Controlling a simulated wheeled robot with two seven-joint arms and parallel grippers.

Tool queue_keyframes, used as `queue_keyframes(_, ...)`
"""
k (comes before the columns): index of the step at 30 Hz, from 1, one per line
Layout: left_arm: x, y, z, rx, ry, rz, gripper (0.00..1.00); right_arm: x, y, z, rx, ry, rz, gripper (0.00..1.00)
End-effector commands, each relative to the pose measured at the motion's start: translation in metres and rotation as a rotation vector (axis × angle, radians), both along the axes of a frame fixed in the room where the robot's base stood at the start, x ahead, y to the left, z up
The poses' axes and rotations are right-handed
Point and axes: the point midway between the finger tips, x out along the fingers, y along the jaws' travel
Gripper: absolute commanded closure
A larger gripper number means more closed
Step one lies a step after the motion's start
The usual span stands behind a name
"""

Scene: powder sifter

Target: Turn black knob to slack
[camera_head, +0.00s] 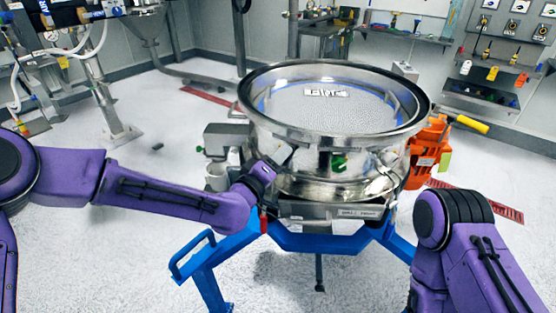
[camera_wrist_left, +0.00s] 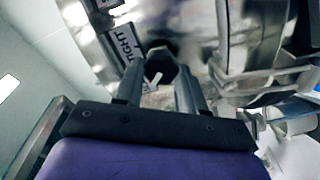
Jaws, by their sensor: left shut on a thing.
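The black knob (camera_wrist_left: 160,55) sits between my left gripper's fingertips in the left wrist view, against the shiny metal side of the sifter. A label reading "TIGHT" (camera_wrist_left: 127,42) is just left of it. My left gripper (camera_wrist_left: 158,72) is shut on the knob. In the head view my left gripper (camera_head: 281,157) reaches the left front side of the round steel sifter (camera_head: 330,172). The knob itself is hidden there behind the gripper. Which way the knob is turned cannot be told. My right arm shows at lower right, but its gripper is out of view.
The sifter stands on a blue frame (camera_head: 318,240). A wall board with tools (camera_head: 505,40) and a steel hopper (camera_head: 140,25) stand behind. The floor to the left is mostly clear.

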Motion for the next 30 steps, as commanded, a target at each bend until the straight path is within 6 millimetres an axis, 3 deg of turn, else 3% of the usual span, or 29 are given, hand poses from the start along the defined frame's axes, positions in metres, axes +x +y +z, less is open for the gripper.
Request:
queue_keyframes(18,0.0003,0.0007,-0.0006,-0.037,0.023,0.002,0.91,0.0000,0.0000,-0.0014,0.000,0.000,0.000,0.55)
queue_keyframes(19,0.0003,0.0007,-0.0006,-0.037,0.023,0.002,0.57,0.0000,0.0000,-0.0014,0.000,0.000,0.000,0.55)
queue_keyframes(21,0.0003,0.0007,-0.0005,-0.037,0.022,0.001,0.35,0.0000,0.0000,-0.0014,0.000,0.000,0.000,0.55)
queue_keyframes(30,-0.0009,0.0010,-0.0005,-0.036,0.021,0.000,0.35,-0.0001,-0.0001,-0.0021,0.000,0.000,0.000,0.55)
